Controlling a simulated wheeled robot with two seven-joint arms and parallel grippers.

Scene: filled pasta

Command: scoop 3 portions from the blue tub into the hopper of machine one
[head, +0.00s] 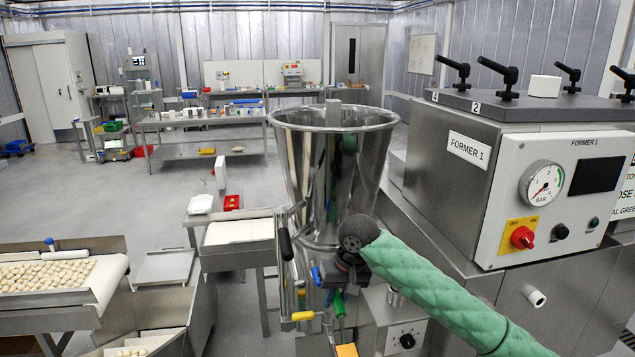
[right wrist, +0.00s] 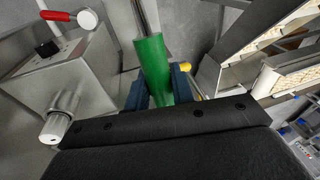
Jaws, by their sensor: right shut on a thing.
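The large steel hopper (head: 335,190) is a flared, shiny cone left of the machine marked FORMER 1 (head: 462,190). My right arm, in a green padded sleeve, reaches in from the lower right. My right gripper (head: 335,279) is just below the hopper's body in the picture. It is shut on a green handle (head: 338,304). In the right wrist view the green handle (right wrist: 153,70) sits between the blue fingers, with a metal shaft beyond it. The scoop's bowl cannot be made out. The hopper's contents are hidden. The blue tub and my left gripper are not in view.
A conveyor with small pale pieces (head: 50,274) stands at the lower left. A small steel box with a dial (head: 401,338) is below the gripper. Work tables (head: 205,122) stand at the back. The floor (head: 170,195) at the middle left is mostly clear.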

